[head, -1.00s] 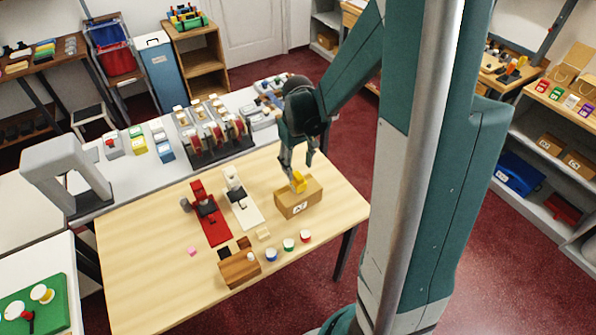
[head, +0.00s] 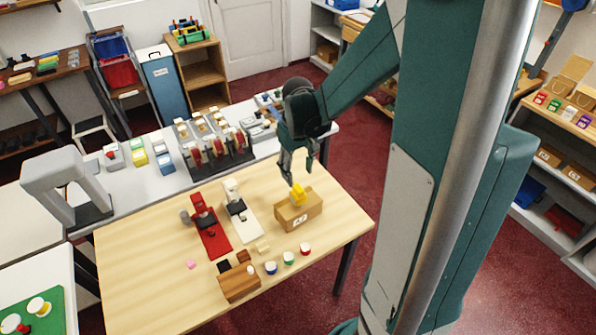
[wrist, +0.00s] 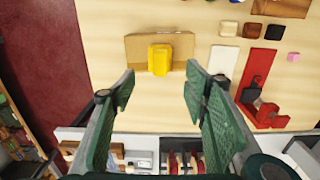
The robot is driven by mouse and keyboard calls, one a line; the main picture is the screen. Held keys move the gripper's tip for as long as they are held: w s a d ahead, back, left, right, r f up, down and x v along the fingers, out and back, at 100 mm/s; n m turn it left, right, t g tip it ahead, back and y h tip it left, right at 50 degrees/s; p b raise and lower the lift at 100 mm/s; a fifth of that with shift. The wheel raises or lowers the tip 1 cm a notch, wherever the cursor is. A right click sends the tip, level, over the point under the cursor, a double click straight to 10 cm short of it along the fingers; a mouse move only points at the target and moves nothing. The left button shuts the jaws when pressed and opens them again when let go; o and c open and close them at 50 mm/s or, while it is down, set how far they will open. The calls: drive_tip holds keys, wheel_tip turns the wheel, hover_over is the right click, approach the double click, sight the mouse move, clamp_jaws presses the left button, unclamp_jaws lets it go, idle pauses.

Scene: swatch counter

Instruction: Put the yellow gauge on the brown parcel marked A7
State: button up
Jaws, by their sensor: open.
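The yellow gauge (head: 297,194) rests on top of the brown parcel (head: 299,211), whose front label appears to read A7. In the wrist view the yellow gauge (wrist: 160,60) lies near the middle of the parcel's top (wrist: 138,48), with bare cardboard on both sides. My gripper (head: 299,178) is above the parcel in the head view, its fingers apart and clear of the gauge. In the wrist view my gripper (wrist: 158,92) is open and empty, with the gauge beyond the fingertips.
On the wooden table (head: 150,265) stand a red device (head: 209,228), a white device (head: 238,210), a brown wooden block (head: 239,283) and several small coloured-rim pots (head: 289,258). A grey counter behind holds a rack (head: 212,143). The table's right end is clear.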

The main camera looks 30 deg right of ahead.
drive_tip(key=shift+a+r, duration=0.1)
drive_tip(key=s+a+r+t, duration=0.7)
drive_tip(key=s+a+r, duration=0.8)
drive_tip(key=r, duration=0.3)
drive_tip(key=shift+s+a, duration=0.35)
drive_tip(key=shift+a, duration=0.05)
idle(0.5)
drive_tip(key=shift+f, duration=0.15)
wheel_tip(320, 180, down, 8)
drive_tip(key=b, duration=0.8)
idle(1.1)
